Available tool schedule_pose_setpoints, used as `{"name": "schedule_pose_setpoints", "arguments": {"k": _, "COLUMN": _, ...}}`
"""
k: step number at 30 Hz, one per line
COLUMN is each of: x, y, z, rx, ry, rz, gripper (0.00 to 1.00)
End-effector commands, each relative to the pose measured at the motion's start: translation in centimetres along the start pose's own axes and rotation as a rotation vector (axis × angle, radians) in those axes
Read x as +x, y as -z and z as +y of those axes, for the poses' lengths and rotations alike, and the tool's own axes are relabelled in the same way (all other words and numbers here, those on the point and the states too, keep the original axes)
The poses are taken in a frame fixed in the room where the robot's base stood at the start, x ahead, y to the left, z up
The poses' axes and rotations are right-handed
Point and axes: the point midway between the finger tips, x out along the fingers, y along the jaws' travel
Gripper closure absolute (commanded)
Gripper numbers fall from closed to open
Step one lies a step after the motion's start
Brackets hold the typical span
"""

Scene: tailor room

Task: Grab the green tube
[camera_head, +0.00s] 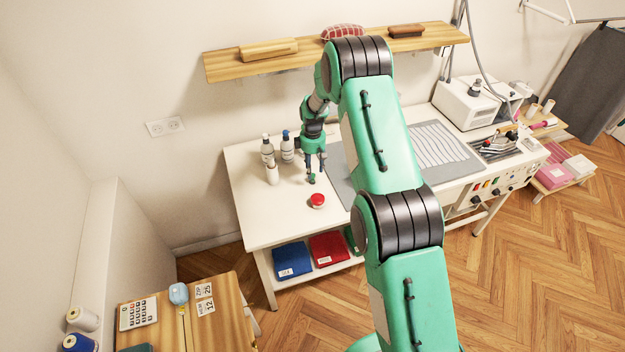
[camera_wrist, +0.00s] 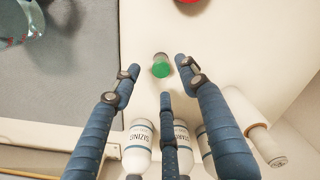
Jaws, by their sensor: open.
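The green tube (camera_wrist: 160,68) stands on the white table in the wrist view, seen from above as a small green round shape. It lies just beyond the fingertips, roughly between them. My gripper (camera_wrist: 160,85) is open and empty, with blue-wrapped fingers spread around the line to the tube. In the head view my gripper (camera_head: 316,168) hangs over the left part of the white table (camera_head: 262,215). The tube is small there and hard to tell apart from the fingers.
White bottles (camera_head: 267,150) stand close to my gripper, and also show in the wrist view (camera_wrist: 137,148). A red round object (camera_head: 317,200) lies in front. A grey mat (camera_head: 340,172) is to the right. A wooden shelf (camera_head: 285,62) hangs above. The table's front left is clear.

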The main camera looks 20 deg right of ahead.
Motion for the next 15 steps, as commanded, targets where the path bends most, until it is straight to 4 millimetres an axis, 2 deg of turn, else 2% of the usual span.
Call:
{"name": "schedule_pose_setpoints", "arguments": {"k": 5, "x": 0.8, "y": -0.1, "z": -0.1, "rx": 0.000, "ry": 0.001, "rz": -0.001, "gripper": 0.57}}
{"name": "schedule_pose_setpoints", "arguments": {"k": 15, "x": 4.0, "y": -0.1, "z": -0.2, "rx": 0.000, "ry": 0.002, "rz": -0.001, "gripper": 0.57}}
